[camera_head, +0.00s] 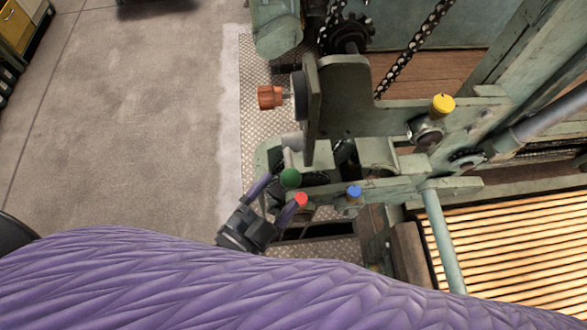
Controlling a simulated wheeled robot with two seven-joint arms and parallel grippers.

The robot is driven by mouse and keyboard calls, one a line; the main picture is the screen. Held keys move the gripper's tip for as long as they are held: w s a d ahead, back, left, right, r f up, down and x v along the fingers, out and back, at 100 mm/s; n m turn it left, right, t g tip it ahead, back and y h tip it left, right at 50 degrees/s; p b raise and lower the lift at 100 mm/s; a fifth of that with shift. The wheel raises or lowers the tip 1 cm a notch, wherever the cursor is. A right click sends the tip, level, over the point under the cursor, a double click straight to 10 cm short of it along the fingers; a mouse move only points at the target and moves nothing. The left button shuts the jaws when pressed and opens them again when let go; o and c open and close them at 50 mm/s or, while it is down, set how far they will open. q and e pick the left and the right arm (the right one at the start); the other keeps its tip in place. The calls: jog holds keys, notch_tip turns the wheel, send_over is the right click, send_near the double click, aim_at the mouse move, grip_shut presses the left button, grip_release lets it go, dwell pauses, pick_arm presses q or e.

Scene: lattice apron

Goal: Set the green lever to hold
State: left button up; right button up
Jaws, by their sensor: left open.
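The green lever's round knob (290,178) shows near the middle of the head view, at the left end of the green machine's front. My left gripper (275,199) is just below and left of the green knob. Its two purple fingers are spread, one reaching up beside the green knob and one close to the red knob (301,199). I cannot tell whether either finger touches a knob. The lever's shaft and any hold marking are hidden or too small to read. My right gripper does not show.
A blue knob (354,191) sits right of the red one. A slatted wooden surface (510,250) lies at right. The concrete floor (140,120) at left is clear.

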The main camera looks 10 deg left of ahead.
aim_at(285, 187)
pick_arm(q)
jog(key=shift+x, duration=2.35)
jog(key=shift+c, duration=0.3)
grip_shut()
